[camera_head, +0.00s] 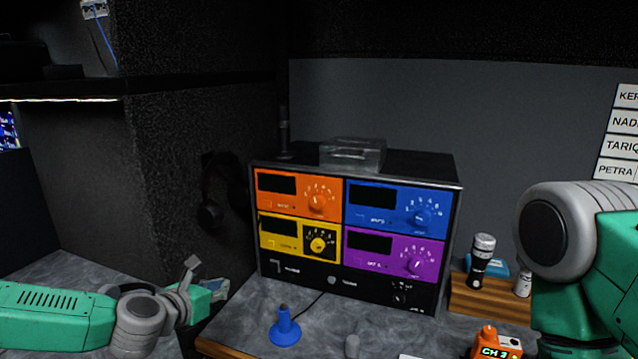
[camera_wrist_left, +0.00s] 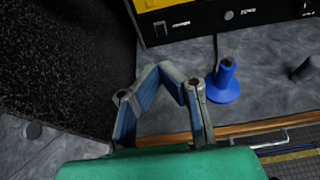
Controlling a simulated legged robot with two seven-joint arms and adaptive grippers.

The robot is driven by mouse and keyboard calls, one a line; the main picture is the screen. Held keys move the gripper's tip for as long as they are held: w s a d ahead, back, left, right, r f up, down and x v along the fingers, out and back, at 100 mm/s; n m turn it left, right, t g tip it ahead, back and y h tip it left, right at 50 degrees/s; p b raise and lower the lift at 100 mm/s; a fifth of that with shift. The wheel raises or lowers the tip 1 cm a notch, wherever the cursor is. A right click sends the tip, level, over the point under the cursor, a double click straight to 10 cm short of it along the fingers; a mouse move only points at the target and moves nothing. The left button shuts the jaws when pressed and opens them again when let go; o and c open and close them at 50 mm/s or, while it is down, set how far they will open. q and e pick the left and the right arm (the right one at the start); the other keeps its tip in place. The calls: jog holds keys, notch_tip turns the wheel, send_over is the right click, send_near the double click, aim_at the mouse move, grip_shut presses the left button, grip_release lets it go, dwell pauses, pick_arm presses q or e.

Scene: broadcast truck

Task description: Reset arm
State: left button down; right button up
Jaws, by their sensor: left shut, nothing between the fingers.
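My left arm (camera_head: 60,315) comes in low from the left, green with grey joints. Its left gripper (camera_head: 203,279) is beside the left end of the desk, left of the blue cone-shaped stand (camera_head: 285,327). In the left wrist view the gripper's fingers (camera_wrist_left: 159,70) come together at their tips with nothing between them. The blue stand (camera_wrist_left: 223,82) shows there just right of the fingers, apart from them. A green and grey part of my right arm (camera_head: 590,260) fills the right edge of the head view. The right gripper is out of view.
A rack unit (camera_head: 352,285) with orange, blue, yellow and purple panels stands on the grey desk (camera_head: 250,315). A clear box (camera_head: 352,154) sits on it. A flashlight (camera_head: 481,260) stands on a wooden block (camera_head: 490,302). An orange device (camera_head: 497,343) is near the front. Headphones (camera_head: 213,195) hang left.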

pick_arm(q)
jog(key=s+d+f+m+g+h+b, duration=0.1)
jog(key=s+d+f+m+g+b, duration=0.3)
jog(key=s+f+m, duration=0.55)
jog(key=s+d+f+m+g+b, duration=0.25)
jog(key=s+d+f+m, duration=0.4)
jog(key=s+f, duration=0.65)
jog(key=s+a+f+m+g+y+b, duration=0.1)
jog(key=s+a+f+m+g, duration=0.1)
jog(key=s+a+f+m, duration=0.4)
jog(key=s+a+f+m+g+y+b, duration=0.1)
jog(key=s+f+m+g+y+b, duration=0.15)
jog(key=s, duration=0.55)
jog(key=s+a+f+m+g+y+b, duration=0.1)
jog(key=s+a+m+y, duration=0.1)
jog(key=s+a+m, duration=0.4)
jog(key=a+m, duration=0.2)
jog(key=a, duration=0.2)
jog(key=shift+s+a+f+g+b, duration=0.15)
jog(key=shift+a+f+g+b, duration=0.15)
jog(key=shift+a+f, duration=0.1)
